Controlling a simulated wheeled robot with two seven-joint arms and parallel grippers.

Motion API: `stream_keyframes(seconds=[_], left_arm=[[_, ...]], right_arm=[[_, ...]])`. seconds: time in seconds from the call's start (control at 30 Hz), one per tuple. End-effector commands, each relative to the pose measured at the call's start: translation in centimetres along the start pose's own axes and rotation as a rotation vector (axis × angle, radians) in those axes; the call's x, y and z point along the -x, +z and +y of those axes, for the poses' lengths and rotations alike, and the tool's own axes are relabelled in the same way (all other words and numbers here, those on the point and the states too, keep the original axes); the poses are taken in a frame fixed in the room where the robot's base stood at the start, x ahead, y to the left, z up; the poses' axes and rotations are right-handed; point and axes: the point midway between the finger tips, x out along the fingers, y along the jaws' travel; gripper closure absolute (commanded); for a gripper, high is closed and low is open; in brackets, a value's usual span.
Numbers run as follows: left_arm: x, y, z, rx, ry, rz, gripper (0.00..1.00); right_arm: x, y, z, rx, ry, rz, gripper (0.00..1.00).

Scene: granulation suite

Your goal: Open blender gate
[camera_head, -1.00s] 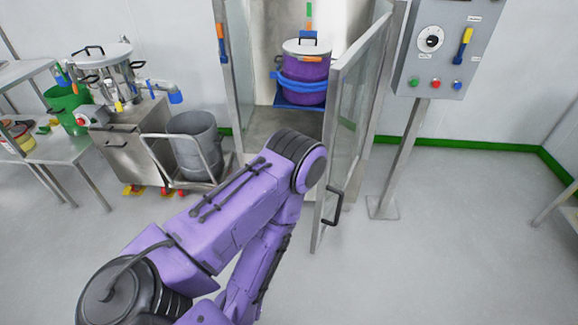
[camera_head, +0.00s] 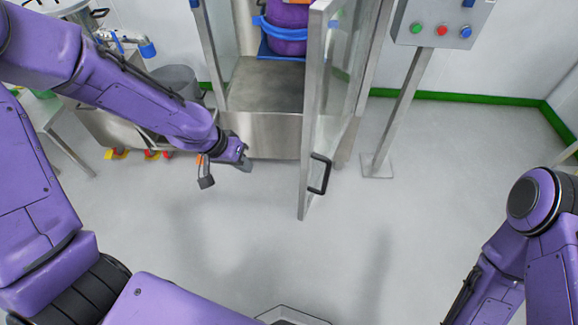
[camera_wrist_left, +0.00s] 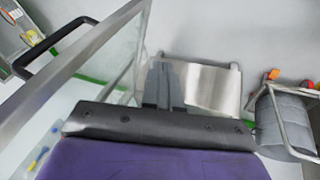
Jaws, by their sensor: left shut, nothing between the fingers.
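The blender gate (camera_head: 312,105) is a metal-framed clear panel. It stands swung outward from the steel enclosure (camera_head: 262,130), leaving the enclosure front open. Its black handle (camera_head: 320,174) is on the near edge, and it also shows at the upper left of the left wrist view (camera_wrist_left: 45,50). My left gripper (camera_head: 240,162) is left of the gate, in front of the enclosure, apart from the handle. Its fingers (camera_wrist_left: 163,85) are together and empty. My right arm shows at the lower right, but its gripper is out of view.
A purple drum (camera_head: 286,28) with a blue band sits inside the enclosure. A control box (camera_head: 440,24) stands on a post to the right. A grey bin (camera_head: 178,80) is partly hidden behind my left arm. The floor in front of the gate is clear.

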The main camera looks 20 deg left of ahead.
Motion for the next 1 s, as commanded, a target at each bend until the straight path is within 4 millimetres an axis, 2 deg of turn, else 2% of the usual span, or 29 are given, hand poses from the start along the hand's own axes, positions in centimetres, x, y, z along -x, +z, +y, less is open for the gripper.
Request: stream_keyframes(seconds=[0.03, 0.1, 0.17, 0.23, 0.37, 0.73, 0.9, 1.0], left_arm=[[1.9, -1.6, 1.4, -0.065, 0.074, 0.028, 1.00], [4.1, -2.7, 3.0, -0.144, 0.152, 0.044, 1.00], [5.2, -3.2, 3.9, -0.188, 0.190, 0.052, 1.00], [5.5, -3.4, 4.3, -0.212, 0.211, 0.055, 1.00], [3.7, -3.3, 4.7, -0.216, 0.213, 0.048, 1.00], [-4.3, -3.5, 6.4, -0.214, 0.211, 0.047, 1.00], [-4.8, -3.1, 9.1, -0.218, 0.210, 0.049, 1.00], [-5.0, -3.0, 9.9, -0.217, 0.210, 0.050, 1.00]], right_arm=[[-0.4, 0.1, 0.0, 0.000, 0.000, 0.000, 1.00], [-0.5, 0.2, -0.1, 0.000, 0.000, 0.000, 1.00], [-0.5, 0.2, -0.1, 0.000, 0.000, 0.000, 1.00], [-0.6, 0.2, -0.1, 0.000, 0.000, 0.000, 1.00], [-0.9, 0.4, -0.1, 0.000, 0.000, 0.000, 1.00], [-2.2, 0.9, -0.2, 0.000, 0.000, 0.000, 1.00], [-1.9, 0.8, -0.2, 0.000, 0.000, 0.000, 1.00], [-1.8, 0.7, -0.2, 0.000, 0.000, 0.000, 1.00]])
